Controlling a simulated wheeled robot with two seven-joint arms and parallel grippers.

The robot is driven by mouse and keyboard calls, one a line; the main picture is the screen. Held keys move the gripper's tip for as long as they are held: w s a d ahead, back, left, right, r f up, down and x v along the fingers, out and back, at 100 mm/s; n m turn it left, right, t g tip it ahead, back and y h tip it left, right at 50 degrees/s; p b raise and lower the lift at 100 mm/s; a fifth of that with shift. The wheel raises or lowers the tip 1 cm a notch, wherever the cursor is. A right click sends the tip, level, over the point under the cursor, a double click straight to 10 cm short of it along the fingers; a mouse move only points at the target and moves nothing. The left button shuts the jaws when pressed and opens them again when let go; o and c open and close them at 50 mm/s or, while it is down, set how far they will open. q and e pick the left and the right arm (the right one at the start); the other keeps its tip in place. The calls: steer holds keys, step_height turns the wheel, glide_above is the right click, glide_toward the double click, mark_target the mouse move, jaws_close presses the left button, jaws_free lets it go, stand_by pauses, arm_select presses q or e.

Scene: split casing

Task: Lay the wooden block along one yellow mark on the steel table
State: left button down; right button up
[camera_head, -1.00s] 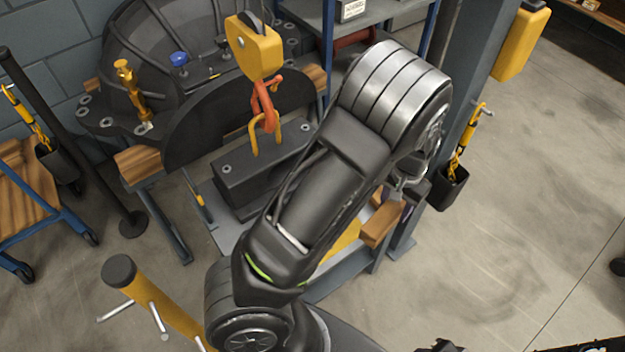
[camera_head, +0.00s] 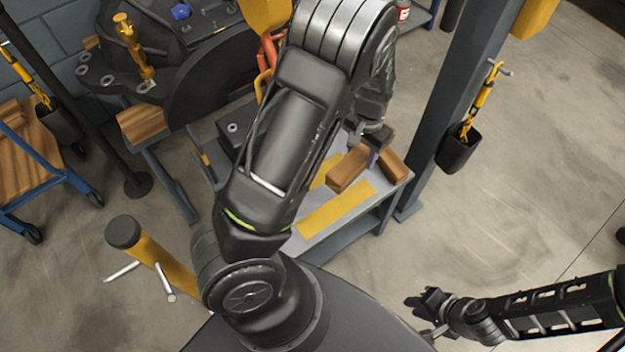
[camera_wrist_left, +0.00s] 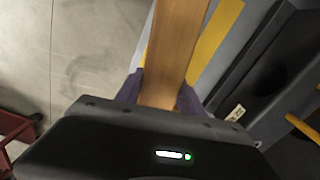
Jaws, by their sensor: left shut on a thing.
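My left gripper (camera_head: 373,157) is shut on a wooden block (camera_head: 348,168) at the right end of the steel table (camera_head: 378,203). In the left wrist view the block (camera_wrist_left: 172,50) sits between the purple fingertips (camera_wrist_left: 160,92) and extends away from them. A yellow mark (camera_head: 337,208) lies bare on the table in front of the block. Another yellow mark (camera_head: 325,172) is partly hidden by my left arm. One mark also shows beside the block in the left wrist view (camera_wrist_left: 214,42). I cannot tell whether the block touches the table. My right gripper (camera_head: 428,312) is low at right, away from the table; its jaw opening is unclear.
A second piece of wood (camera_head: 395,164) shows at the table's right corner. A dark weight (camera_head: 232,128) and a yellow hoist hook block (camera_head: 265,14) are behind my left arm. A blue-grey post (camera_head: 450,110) stands just right of the table.

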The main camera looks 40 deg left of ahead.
arm_select(q)
steer(key=s+a+f+m+b, duration=0.1)
steer(key=s+a+f, duration=0.1)
steer(key=a, duration=0.4)
steer(key=s+a+f+m+b, duration=0.1)
steer(key=s+a+f+b, duration=0.1)
steer(key=a, duration=0.4)
steer(key=shift+f, duration=0.8)
steer(key=shift+s+a+f, duration=0.1)
steer(key=shift+s+f, duration=0.05)
step_height(320, 180, down, 6)
steer(key=shift+b, duration=0.6)
steer(key=shift+f, duration=1.9)
steer(key=shift+f+b, duration=0.1)
steer(key=shift+b, duration=0.2)
steer(key=c, duration=0.7)
jaws_free()
